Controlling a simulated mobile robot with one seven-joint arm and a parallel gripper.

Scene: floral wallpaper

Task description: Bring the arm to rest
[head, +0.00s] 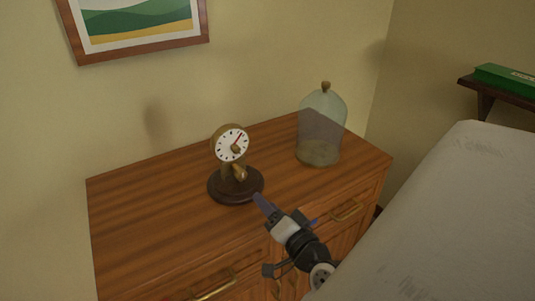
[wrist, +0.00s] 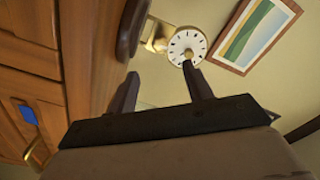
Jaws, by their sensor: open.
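My gripper (head: 262,204) is in front of the dresser's front edge in the head view, its tips near the dark round base (head: 236,185) of a small clock (head: 231,145). In the wrist view my gripper (wrist: 160,85) has its two fingers spread apart with nothing between them. The clock's white face (wrist: 187,46) shows just beyond the fingertips there, and its brass stand is partly in view. The head view does not make clear whether a fingertip touches the base. My arm reaches in from the lower right.
The wooden dresser (head: 140,225) has brass drawer handles (head: 347,211). A glass dome (head: 321,125) stands at its back right. A large pale surface (head: 440,220) lies at the right. A green box (head: 505,76) sits on a wall shelf. The dresser top's left part is clear.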

